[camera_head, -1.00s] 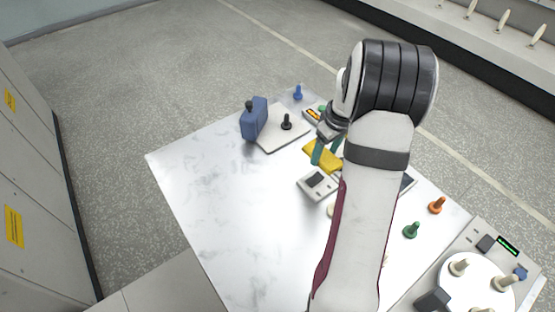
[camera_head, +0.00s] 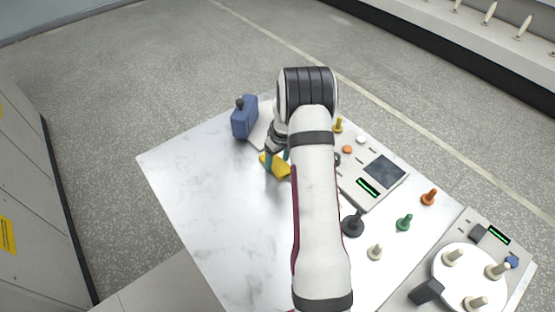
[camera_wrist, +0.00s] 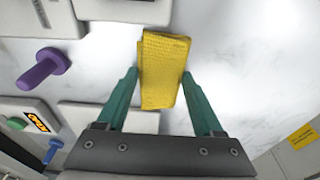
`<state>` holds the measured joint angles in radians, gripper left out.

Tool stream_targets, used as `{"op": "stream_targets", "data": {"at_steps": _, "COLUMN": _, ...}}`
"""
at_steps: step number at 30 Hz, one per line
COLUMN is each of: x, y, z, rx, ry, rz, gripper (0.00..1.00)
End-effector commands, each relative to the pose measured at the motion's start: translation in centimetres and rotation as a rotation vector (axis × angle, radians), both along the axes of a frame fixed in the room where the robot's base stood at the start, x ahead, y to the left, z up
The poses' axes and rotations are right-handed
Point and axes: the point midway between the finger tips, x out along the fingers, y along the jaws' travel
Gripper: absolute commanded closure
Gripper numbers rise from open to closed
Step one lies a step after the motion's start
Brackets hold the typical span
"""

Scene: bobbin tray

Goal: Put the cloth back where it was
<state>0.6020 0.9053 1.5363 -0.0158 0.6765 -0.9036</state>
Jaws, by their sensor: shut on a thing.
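The yellow cloth (camera_head: 274,167) is a small folded rectangle, held above or at the white table; its exact height is hard to judge. My gripper (camera_head: 277,160) has its teal fingers on either side of the cloth, left of the control panel. In the wrist view the cloth (camera_wrist: 163,70) sits between the two fingers of my gripper (camera_wrist: 160,77), with its far end reaching past the tips. The gripper is shut on it. My arm hides part of the table behind and to the right of the cloth.
A blue bottle (camera_head: 244,120) stands at the table's back left. A panel with a screen (camera_head: 384,170) lies right of my arm. Green (camera_head: 404,223) and orange (camera_head: 429,197) bobbins stand near a round white bobbin plate (camera_head: 468,276). The table's left half is bare.

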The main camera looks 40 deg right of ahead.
Motion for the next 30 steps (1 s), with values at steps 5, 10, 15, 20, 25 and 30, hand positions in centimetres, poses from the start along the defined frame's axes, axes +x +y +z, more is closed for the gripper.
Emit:
{"op": "stream_targets", "data": {"at_steps": 5, "x": 0.0, "y": 0.0, "z": -0.2, "rx": 0.000, "ry": 0.000, "rz": 0.000, "gripper": 0.21}}
{"op": "stream_targets", "data": {"at_steps": 10, "x": 0.0, "y": 0.0, "z": -0.2, "rx": 0.000, "ry": 0.000, "rz": 0.000, "gripper": 0.01}}
{"op": "stream_targets", "data": {"at_steps": 15, "x": 0.0, "y": 0.0, "z": -0.2, "rx": 0.000, "ry": 0.000, "rz": 0.001, "gripper": 0.01}}
{"op": "stream_targets", "data": {"at_steps": 20, "x": -0.1, "y": -0.1, "z": 1.5, "rx": -0.002, "ry": -0.003, "rz": 0.001, "gripper": 0.01}}
{"op": "stream_targets", "data": {"at_steps": 25, "x": -0.9, "y": -0.1, "z": 6.4, "rx": -0.003, "ry": -0.004, "rz": 0.002, "gripper": 0.01}}
{"op": "stream_targets", "data": {"at_steps": 30, "x": -1.5, "y": -0.1, "z": 10.3, "rx": -0.002, "ry": -0.003, "rz": 0.001, "gripper": 0.01}}
